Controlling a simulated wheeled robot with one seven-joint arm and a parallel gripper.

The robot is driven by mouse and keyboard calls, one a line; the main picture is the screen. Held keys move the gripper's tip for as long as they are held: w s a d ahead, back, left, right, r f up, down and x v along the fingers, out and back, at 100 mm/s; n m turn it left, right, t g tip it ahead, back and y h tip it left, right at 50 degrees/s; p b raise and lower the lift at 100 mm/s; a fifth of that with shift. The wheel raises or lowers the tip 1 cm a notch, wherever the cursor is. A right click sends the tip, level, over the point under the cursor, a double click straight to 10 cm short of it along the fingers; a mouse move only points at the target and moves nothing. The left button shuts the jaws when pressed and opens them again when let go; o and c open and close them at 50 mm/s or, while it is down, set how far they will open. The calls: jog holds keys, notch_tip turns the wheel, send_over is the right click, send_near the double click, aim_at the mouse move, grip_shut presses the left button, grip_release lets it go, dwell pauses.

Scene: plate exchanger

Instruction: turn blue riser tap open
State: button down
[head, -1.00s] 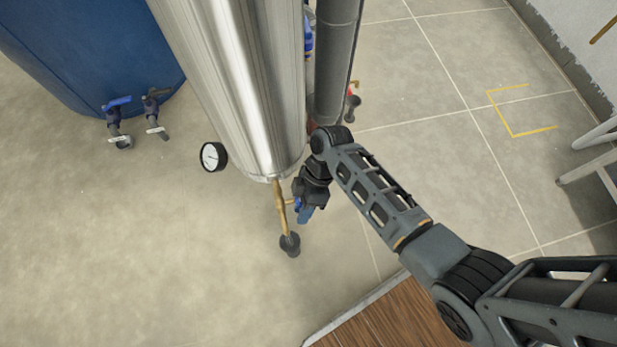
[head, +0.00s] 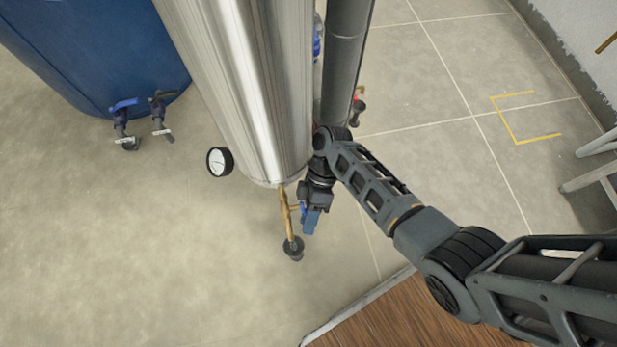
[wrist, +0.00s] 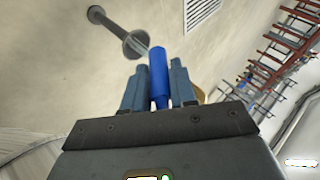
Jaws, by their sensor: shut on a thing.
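The blue riser tap's handle (wrist: 159,82) shows in the wrist view as a bright blue lever between the two fingers of my gripper (wrist: 159,88). The fingers are shut on it. In the head view my gripper (head: 310,220) is low beside the brass riser pipe (head: 287,212), just under the steel cylinder's bottom edge. Only a small bit of blue handle (head: 302,209) shows there; the rest is hidden by my gripper. I cannot tell the tap's exact angle.
The steel cylinder (head: 240,90) stands close to my arm, with a grey pipe (head: 345,60) behind it. A round gauge (head: 219,161) sticks out at left. Floor at left is clear.

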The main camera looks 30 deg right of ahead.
jog(key=c, duration=1)
grip_release()
notch_tip(320, 180, up, 4)
jog(key=p, duration=0.2)
jog(key=shift+r+p, duration=0.25)
jog(key=shift+p, duration=0.1)
jog(key=s+d+r+p, duration=0.1)
jog(key=d+r, duration=0.1)
jog(key=d, duration=0.1)
jog(key=s+d+r+p, duration=0.1)
jog(key=s+d+r, duration=0.1)
jog(key=d, duration=0.2)
jog(key=s+d+r+p, duration=0.1)
jog(key=d+r+p, duration=0.1)
jog(key=d, duration=0.2)
jog(key=shift+s+r, duration=0.2)
jog(key=shift+r, duration=0.05)
jog(key=shift+a, duration=0.1)
jog(key=shift+c, duration=0.4)
